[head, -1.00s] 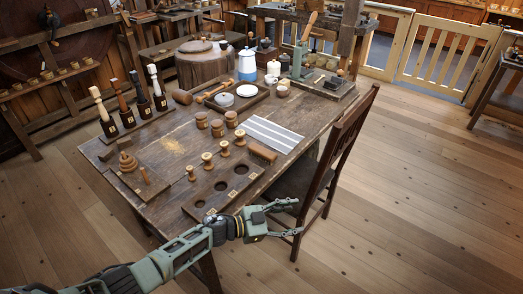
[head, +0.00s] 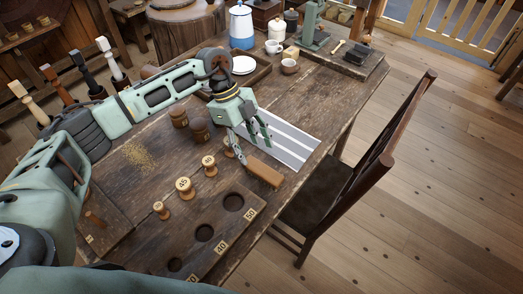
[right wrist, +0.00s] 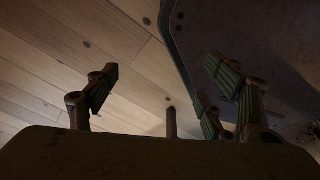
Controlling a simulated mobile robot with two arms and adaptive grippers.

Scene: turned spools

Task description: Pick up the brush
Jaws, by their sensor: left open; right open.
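A brown oblong wooden piece (head: 264,171), which looks like the back of the brush, lies on the table beside a striped cloth; no bristles can be made out. My left gripper (head: 254,151) reaches down over the table in the head view, its fingers apart just behind the brush and over the cloth's near end. Nothing shows between them. I cannot tell whether a fingertip touches the brush. My right gripper (right wrist: 165,88) shows in the right wrist view, its fingers wide apart and empty, with plank floor and a dark surface beyond.
The grey striped cloth (head: 284,137) lies behind the brush. Several numbered wooden spools (head: 184,187) stand to the left, with a board with round holes (head: 205,232) in front. A chair (head: 350,190) stands at the table's right.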

